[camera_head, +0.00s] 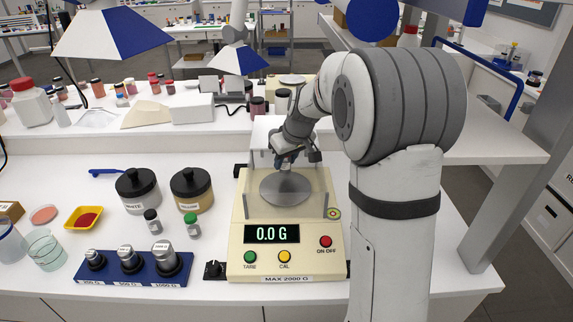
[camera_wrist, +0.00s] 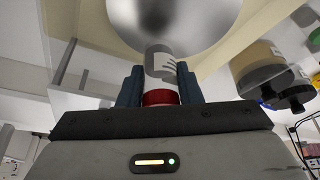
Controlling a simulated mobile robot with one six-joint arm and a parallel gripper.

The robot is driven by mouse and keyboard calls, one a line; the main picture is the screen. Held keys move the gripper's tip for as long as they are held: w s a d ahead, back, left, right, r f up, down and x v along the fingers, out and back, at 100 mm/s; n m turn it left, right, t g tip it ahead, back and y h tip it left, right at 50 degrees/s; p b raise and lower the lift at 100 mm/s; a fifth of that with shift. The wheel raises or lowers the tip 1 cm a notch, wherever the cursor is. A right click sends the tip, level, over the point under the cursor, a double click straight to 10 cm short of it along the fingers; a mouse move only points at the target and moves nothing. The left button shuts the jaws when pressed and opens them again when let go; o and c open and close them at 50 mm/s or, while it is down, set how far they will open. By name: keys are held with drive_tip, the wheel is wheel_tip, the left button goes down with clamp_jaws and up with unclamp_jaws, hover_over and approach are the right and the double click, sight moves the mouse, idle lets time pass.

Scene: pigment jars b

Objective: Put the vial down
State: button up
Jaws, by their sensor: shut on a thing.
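The vial (camera_wrist: 160,64) has a white label and a red cap (camera_wrist: 160,97). My gripper (camera_wrist: 160,88) is shut on it, with a dark blue finger on each side of the cap end. The vial's other end points toward the round metal pan (camera_wrist: 175,12). In the head view my gripper (camera_head: 287,161) is over the back part of the scale's pan (camera_head: 286,190), inside the clear shield. The vial is small there and partly hidden by the fingers. The scale's display (camera_head: 272,234) reads 0.0 G. I cannot see clearly how wide the gap under the vial is.
Clear shield walls (camera_head: 326,190) stand around the pan. Left of the scale (camera_head: 237,250) are a black-capped vial (camera_head: 152,221), a green-capped vial (camera_head: 192,225), a white jar (camera_head: 138,191), a yellow jar (camera_head: 192,190) and weights on a blue stand (camera_head: 180,273).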

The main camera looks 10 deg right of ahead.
drive_tip(key=shift+f, duration=1.05)
drive_tip(key=o, duration=1)
drive_tip(key=shift+f, duration=0.1)
drive_tip(key=shift+c, duration=0.2)
drive_tip(key=shift+r, duration=0.25)
drive_tip(key=v, duration=1.1)
drive_tip(key=s+f+m+h, duration=0.1)
drive_tip(key=s+f+m, duration=0.1)
drive_tip(key=s, duration=1.2)
drive_tip(key=s+a+f+m+g+b, duration=0.1)
drive_tip(key=s+f, duration=0.3)
drive_tip(key=s, duration=1)
drive_tip(key=shift+a+f+m+h, duration=0.3)
drive_tip(key=shift+a+m+h, duration=0.1)
drive_tip(key=shift+m, duration=0.3)
